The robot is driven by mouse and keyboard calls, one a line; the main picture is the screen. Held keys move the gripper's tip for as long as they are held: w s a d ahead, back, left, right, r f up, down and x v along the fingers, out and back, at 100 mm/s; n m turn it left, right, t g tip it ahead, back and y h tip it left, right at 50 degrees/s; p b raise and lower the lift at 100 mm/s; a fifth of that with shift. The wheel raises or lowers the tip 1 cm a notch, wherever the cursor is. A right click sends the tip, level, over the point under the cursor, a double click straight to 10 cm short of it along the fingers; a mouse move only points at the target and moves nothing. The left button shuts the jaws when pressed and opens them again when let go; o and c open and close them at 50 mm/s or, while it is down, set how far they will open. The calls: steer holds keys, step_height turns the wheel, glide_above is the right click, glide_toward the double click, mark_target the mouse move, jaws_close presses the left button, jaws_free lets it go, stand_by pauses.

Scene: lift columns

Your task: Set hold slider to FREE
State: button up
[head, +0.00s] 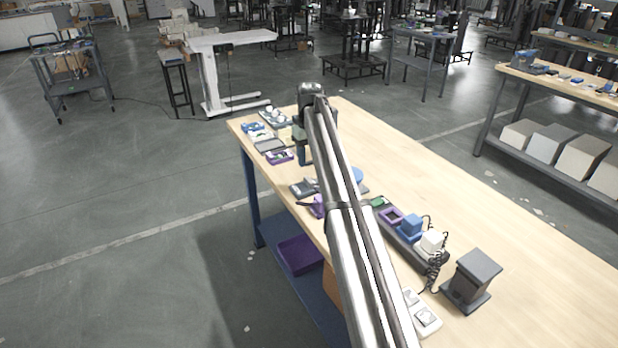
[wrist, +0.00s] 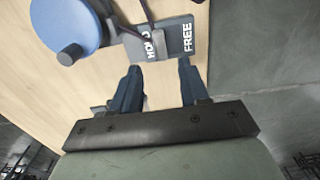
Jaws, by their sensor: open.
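The hold slider is a dark grey plate (wrist: 180,38) near the table edge, lettered HOLD and FREE in white. In the wrist view a dark upright slider piece (wrist: 155,36) stands at the HOLD end and partly covers that lettering. The FREE end is clear. My gripper (wrist: 160,80) is open, its two dark fingers apart and nothing between them. Its fingertips show just below the plate in the picture; I cannot tell the height gap. In the head view a grey plate (head: 303,188), seemingly the same one, lies left of my arm.
A blue disc (wrist: 66,22) with a dark knob (wrist: 70,54) sits left of the plate. In the head view, small devices (head: 275,146) line the table's left edge, and a power strip with plugs (head: 410,228) and a dark stand (head: 472,280) are nearer. The right tabletop is clear.

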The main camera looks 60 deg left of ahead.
mark_target(309, 179)
step_height(309, 179, down, 8)
steer(key=shift+f, duration=0.1)
steer(key=shift+c, duration=0.4)
jaws_close()
stand_by(0.3)
